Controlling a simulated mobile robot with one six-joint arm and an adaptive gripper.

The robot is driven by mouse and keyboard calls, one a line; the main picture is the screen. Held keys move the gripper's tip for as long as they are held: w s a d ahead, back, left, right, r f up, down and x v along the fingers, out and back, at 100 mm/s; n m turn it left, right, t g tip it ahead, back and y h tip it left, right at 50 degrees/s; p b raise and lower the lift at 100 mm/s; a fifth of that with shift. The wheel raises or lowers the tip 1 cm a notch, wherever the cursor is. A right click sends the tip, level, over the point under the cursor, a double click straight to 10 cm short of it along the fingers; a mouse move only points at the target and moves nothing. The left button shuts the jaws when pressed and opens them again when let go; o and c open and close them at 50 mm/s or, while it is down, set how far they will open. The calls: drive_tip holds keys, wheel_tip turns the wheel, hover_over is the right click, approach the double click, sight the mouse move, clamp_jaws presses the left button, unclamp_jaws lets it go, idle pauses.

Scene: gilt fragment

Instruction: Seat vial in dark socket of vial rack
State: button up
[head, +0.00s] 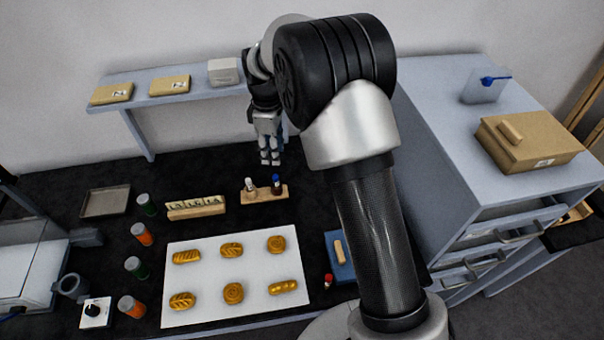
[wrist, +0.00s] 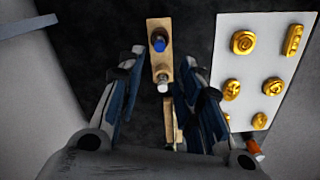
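The wooden vial rack (head: 264,196) stands on the dark table, and in the wrist view (wrist: 152,24) it lies ahead of the fingers. It holds a blue-capped vial (head: 276,184), which also shows in the wrist view (wrist: 158,42), and a white-topped vial (head: 250,185), also in the wrist view (wrist: 162,86). A small red-capped vial (head: 328,281) is by the blue pad. My gripper (head: 270,160) is above and behind the rack. In the wrist view its fingers (wrist: 162,92) are apart with nothing between them in contact. A dark socket cannot be made out.
A white board (head: 210,305) with several gold pieces lies in front of the rack. A wooden block with letter tiles (head: 196,207) is left of the rack. Several capped jars stand further left. A grey drawer cabinet (head: 470,150) bounds the right. A shelf (head: 140,100) stands behind.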

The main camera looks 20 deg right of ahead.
drive_tip(key=s+d+r+m+t, duration=0.25)
drive_tip(key=s+r+m, duration=0.35)
drive_tip(key=s+r, duration=0.85)
drive_tip(key=s+d+r+m+t, duration=0.2)
drive_tip(key=s+m, duration=0.5)
drive_tip(key=s, duration=1.2)
drive_tip(key=shift+s+d+r, duration=0.2)
drive_tip(key=shift+d+r, duration=0.15)
drive_tip(key=shift+d, duration=0.35)
drive_tip(key=shift+f+b, duration=0.75)
drive_tip(key=shift+b, duration=0.05)
